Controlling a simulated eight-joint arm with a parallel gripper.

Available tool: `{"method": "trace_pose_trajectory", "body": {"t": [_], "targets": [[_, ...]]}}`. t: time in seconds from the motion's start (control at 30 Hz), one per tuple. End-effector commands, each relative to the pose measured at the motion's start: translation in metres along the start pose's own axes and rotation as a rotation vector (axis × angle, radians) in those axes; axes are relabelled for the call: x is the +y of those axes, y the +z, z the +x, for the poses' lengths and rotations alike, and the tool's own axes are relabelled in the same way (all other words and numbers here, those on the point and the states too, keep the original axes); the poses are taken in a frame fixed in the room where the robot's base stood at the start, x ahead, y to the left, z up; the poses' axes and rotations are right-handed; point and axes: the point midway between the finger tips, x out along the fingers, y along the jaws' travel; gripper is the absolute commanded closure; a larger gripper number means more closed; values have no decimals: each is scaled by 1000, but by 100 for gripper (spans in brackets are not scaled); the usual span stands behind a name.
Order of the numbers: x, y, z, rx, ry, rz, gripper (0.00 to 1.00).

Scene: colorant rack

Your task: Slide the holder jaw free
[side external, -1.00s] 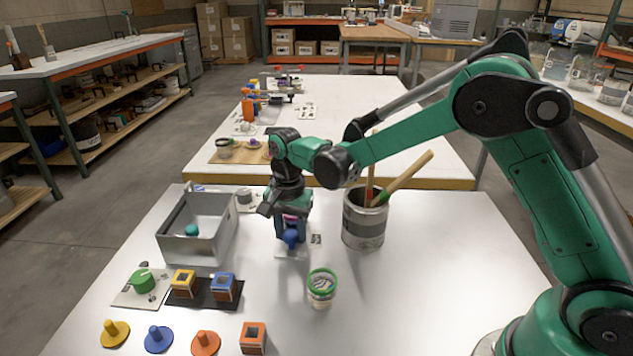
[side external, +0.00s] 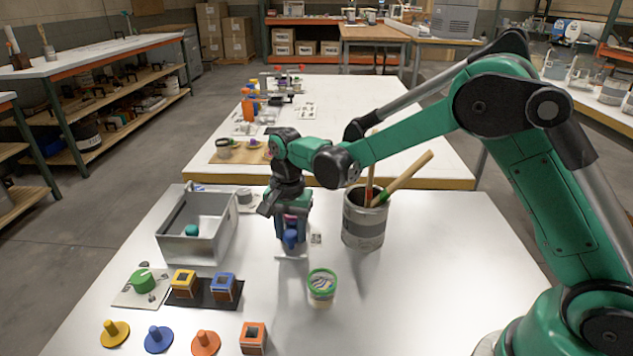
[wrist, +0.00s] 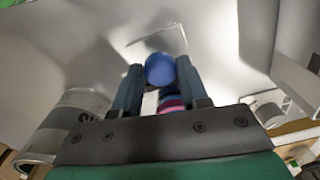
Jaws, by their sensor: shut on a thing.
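My gripper (side external: 292,230) points down over the white table and is shut on a blue round-ended piece (side external: 290,238), low above a pale plate or card (side external: 291,255). In the wrist view, the blue round end (wrist: 160,70) sits between the two dark fingers of my gripper (wrist: 158,82). Pink and dark bands (wrist: 172,103) show behind it, partly hidden by the gripper body. I cannot tell which part is the holder jaw, or whether the piece touches the plate.
A grey metal bin (side external: 178,254) stands to the left. A can (side external: 362,228) with brushes stands close on the right. A green-rimmed cup (side external: 321,291) is in front. Coloured square blocks (side external: 253,338) and pegged discs (side external: 205,343) lie at the front left.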

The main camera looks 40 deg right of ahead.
Motion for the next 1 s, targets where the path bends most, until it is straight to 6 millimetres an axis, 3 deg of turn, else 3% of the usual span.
{"method": "trace_pose_trajectory", "body": {"t": [0.3, 0.53, 0.57, 0.63, 0.67, 1.0], "targets": [[5, 24, 0, 0, 6, 1, 100], [5, 26, 0, -5, 6, 0, 100], [5, 26, 0, -5, 6, -1, 53], [5, 25, 0, -5, 6, -1, 33], [5, 25, 0, -4, 6, -1, 30], [5, 24, -4, -1, 3, 1, 30]]}}
